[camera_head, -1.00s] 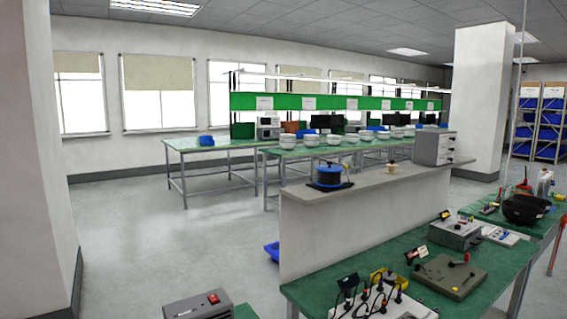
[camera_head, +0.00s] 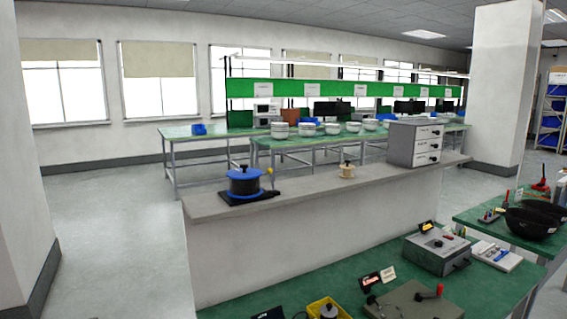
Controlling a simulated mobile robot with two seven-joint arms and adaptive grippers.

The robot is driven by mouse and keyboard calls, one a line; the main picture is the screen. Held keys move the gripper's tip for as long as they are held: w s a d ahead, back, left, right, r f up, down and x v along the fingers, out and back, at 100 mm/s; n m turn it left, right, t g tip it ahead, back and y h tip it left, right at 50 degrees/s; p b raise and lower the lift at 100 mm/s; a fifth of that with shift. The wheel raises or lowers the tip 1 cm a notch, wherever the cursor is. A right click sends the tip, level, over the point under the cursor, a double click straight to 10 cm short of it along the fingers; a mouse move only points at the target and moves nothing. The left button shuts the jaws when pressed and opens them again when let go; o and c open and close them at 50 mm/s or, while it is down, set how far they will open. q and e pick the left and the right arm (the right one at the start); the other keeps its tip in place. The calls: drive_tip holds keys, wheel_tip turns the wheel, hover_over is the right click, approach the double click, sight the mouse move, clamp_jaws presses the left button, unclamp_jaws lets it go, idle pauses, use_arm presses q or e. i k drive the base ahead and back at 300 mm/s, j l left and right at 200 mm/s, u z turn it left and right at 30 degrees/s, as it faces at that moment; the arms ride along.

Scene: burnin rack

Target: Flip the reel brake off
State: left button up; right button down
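A blue and black reel (camera_head: 243,181) stands on a black base at the left end of the grey ledge. A small yellow-tipped lever (camera_head: 270,173) rises at the right side of the reel; it looks like the brake lever, but its position is too small to read. Neither of my grippers shows in the head view.
The grey ledge (camera_head: 310,200) also holds a small cream spool (camera_head: 347,170) and a grey drawer cabinet (camera_head: 414,144). In front is a green bench with a grey box (camera_head: 437,251), a yellow bin (camera_head: 328,308) and a red-handled fixture. Open floor (camera_head: 110,220) lies at the left.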

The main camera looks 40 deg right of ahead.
sight(271, 171)
drive_tip(key=l, duration=0.7)
drive_tip(key=k+l, duration=0.1)
drive_tip(key=l, duration=0.55)
drive_tip(key=k+l, duration=0.1)
drive_tip(key=l, duration=0.6)
drive_tip(key=i+u, duration=0.05)
